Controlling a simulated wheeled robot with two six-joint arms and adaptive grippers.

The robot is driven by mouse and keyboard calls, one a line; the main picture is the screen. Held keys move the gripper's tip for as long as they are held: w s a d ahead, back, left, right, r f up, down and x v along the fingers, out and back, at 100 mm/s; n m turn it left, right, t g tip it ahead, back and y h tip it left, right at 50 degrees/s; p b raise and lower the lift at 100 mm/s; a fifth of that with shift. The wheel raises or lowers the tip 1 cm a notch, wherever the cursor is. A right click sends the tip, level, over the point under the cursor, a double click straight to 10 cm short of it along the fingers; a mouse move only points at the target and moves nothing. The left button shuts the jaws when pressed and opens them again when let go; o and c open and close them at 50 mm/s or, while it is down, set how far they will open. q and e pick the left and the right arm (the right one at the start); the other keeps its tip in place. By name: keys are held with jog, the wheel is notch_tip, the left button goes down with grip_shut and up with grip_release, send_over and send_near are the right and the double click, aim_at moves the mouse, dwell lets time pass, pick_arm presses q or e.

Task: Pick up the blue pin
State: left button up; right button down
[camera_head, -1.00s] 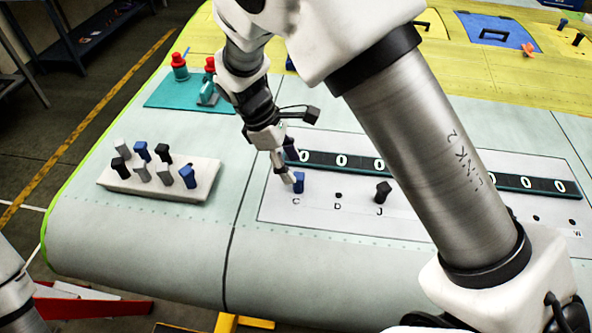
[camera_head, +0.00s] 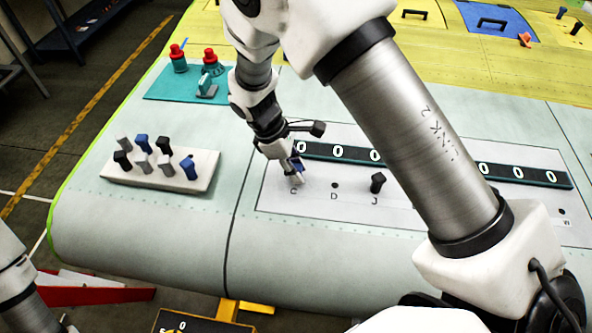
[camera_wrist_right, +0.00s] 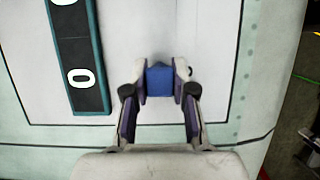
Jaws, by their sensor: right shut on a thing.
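The blue pin (camera_wrist_right: 159,80) is between the two fingers of my right gripper (camera_wrist_right: 160,86) in the right wrist view, with a finger against each side. In the head view, my right gripper (camera_head: 297,178) is low over the white panel (camera_head: 270,200) near the mark C and largely covers this pin. I cannot tell whether the pin's lower end is still in its hole. Two other blue pins, one at the back (camera_head: 141,143) and one at the right (camera_head: 189,166), stand in the pale block at the left. My left gripper is outside the view.
The pale block (camera_head: 150,184) also holds several grey and black pins. A black pin (camera_head: 377,182) stands at mark J, and hole D (camera_head: 334,186) is empty. A dark number strip (camera_head: 520,174) runs behind the holes. A teal tray (camera_head: 160,95) with red-topped items stands at the back left.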

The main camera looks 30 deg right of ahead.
aim_at(298, 166)
jog(key=shift+r+b, duration=0.25)
jog(key=shift+b, duration=0.05)
jog(key=b+v, duration=0.1)
jog(key=v, duration=0.1)
jog(key=shift+d+r+b, duration=0.15)
jog(key=shift+r+b, duration=0.25)
jog(key=shift+r, duration=0.05)
jog(key=w+a+b, duration=0.1)
jog(key=w+a, duration=0.2)
jog(key=w, duration=0.1)
jog(key=w+a+b, duration=0.2)
jog(key=w+a, duration=0.1)
jog(key=w+a+r+b, duration=0.1)
jog(key=w+a, duration=0.2)
jog(key=w, duration=0.1)
jog(key=shift+w+r, duration=0.15)
jog(key=shift+w, duration=0.15)
jog(key=shift+w+a+r+b, duration=0.25)
jog(key=shift+a+b, duration=0.05)
jog(key=shift+d, duration=0.1)
